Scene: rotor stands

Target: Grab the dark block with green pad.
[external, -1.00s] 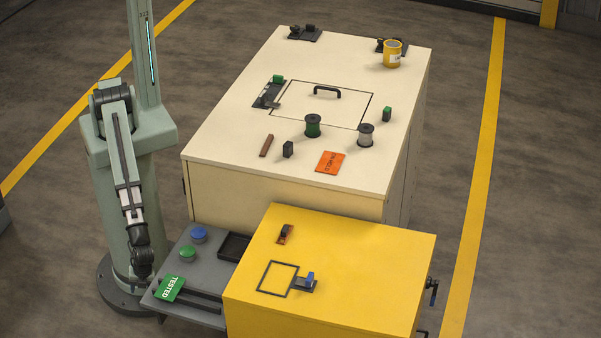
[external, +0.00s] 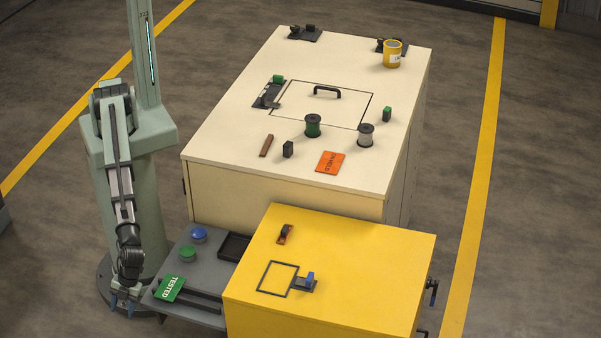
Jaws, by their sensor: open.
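A small dark block with a green pad (external: 387,114) stands upright on the right part of the cream cabinet top. My gripper (external: 122,306) hangs low at the left, beside the grey side shelf. Another green piece (external: 278,79) sits on a dark clamp-like fixture at the cabinet's left edge. A plain dark block (external: 288,149) stands near the cabinet's front.
A black handle (external: 327,91) rises from the panel. A yellow box (external: 380,255) stands in front.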

